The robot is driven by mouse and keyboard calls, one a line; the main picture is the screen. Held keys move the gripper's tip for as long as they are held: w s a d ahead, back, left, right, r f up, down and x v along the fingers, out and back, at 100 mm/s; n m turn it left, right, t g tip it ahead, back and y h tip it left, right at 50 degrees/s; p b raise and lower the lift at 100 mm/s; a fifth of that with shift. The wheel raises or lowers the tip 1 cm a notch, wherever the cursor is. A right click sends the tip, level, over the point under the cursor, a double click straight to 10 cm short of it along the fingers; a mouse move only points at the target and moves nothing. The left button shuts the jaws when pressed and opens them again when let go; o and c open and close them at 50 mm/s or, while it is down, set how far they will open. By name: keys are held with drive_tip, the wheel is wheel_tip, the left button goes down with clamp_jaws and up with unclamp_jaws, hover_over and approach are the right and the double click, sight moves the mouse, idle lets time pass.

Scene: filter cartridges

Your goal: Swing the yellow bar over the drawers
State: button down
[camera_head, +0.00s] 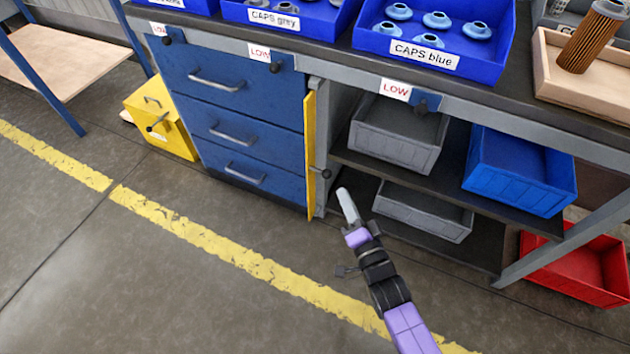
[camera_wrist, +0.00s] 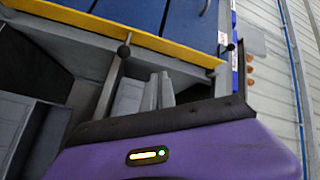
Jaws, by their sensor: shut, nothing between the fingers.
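The yellow bar (camera_head: 309,155) stands upright at the right edge of the blue drawers (camera_head: 238,125), swung clear of their fronts. A black knob (camera_head: 326,173) sticks out beside it on the right. The drawers look shut, each with a grey handle. My gripper (camera_head: 346,203) is shut and empty, to the lower right of the bar and apart from it in the picture. In the wrist view the bar (camera_wrist: 120,36) runs slanting across the top, with the knob (camera_wrist: 124,51) just beyond my fingers (camera_wrist: 148,92). I cannot tell the exact gap.
Grey bins (camera_head: 398,135) and a blue bin (camera_head: 520,170) sit on shelves right of the drawers. A red bin (camera_head: 582,265) is at far right. A yellow box (camera_head: 160,118) stands left of the drawers. The floor (camera_head: 130,270) in front is clear.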

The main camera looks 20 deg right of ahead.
sight(328, 178)
drive_tip(key=shift+w+a+f+m+g, duration=0.1)
drive_tip(key=shift+w+f+m+g, duration=0.1)
drive_tip(key=shift+f+m, duration=1.2)
drive_tip(key=shift+w+f+m+g, duration=0.15)
drive_tip(key=shift+f+m, duration=0.9)
drive_tip(key=shift+m, duration=0.65)
drive_tip(key=shift+w, duration=0.1)
drive_tip(key=w+b, duration=0.3)
drive_tip(key=w, duration=0.7)
drive_tip(key=shift+f, duration=0.15)
drive_tip(key=shift+w+a+b, duration=0.6)
drive_tip(key=shift+w+a, duration=0.7)
drive_tip(key=shift+a, duration=0.1)
